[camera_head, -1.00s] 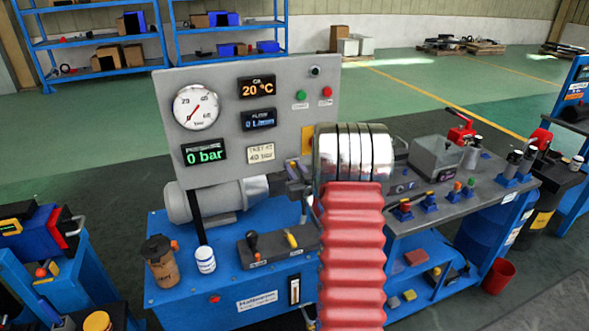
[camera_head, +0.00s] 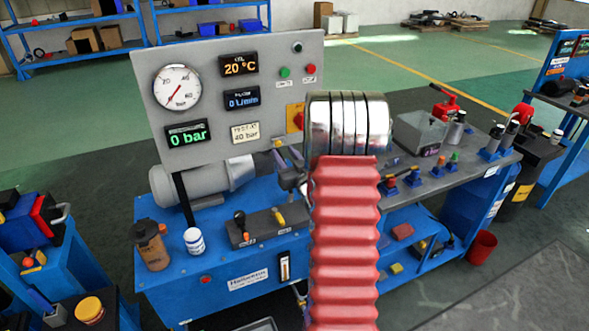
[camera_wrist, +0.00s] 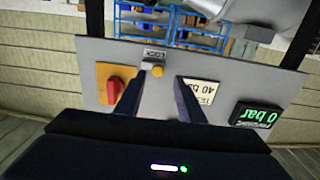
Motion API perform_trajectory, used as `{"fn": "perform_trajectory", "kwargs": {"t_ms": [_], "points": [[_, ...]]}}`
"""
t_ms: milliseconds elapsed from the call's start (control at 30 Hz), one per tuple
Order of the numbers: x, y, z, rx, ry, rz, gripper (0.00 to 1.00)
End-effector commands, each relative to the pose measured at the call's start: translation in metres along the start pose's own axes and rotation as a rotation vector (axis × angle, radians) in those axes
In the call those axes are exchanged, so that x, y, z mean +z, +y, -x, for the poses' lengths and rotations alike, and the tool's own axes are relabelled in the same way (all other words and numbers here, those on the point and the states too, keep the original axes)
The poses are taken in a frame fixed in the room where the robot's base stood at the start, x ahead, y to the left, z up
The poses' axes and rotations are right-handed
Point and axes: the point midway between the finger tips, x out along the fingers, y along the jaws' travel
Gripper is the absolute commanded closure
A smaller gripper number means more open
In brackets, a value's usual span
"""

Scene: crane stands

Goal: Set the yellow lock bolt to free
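The yellow lock bolt (camera_wrist: 157,70) shows in the wrist view as a small yellow knob on a light block, beside a LOCK label on the grey panel. My gripper (camera_wrist: 158,84) is open, its two dark fingers pointing at the panel on either side of the bolt's line, with nothing between them. The gap between fingertips and bolt is hard to judge. In the head view the bolt (camera_head: 277,143) is a tiny yellow spot at the panel's lower edge. My arm hides part of the area right of it.
A red rotary switch on a yellow plate (camera_wrist: 115,88) sits close to the left finger in the wrist view. A 40 bar label (camera_wrist: 201,92) and the 0 bar display (camera_wrist: 254,115) lie to the right. Below the panel are a grey motor (camera_head: 205,183) and small levers (camera_head: 240,221).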

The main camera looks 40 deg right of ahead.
Motion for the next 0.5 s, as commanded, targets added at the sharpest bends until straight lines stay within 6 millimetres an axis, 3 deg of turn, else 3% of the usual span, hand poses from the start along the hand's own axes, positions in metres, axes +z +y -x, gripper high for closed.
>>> {"fn": "perform_trajectory", "kwargs": {"t_ms": [300,500], "points": [[0.0,0.0,0.055,0.0,0.0,0.0,0.65],[0.0,0.0,0.08,-0.001,0.001,0.001,0.65]]}}
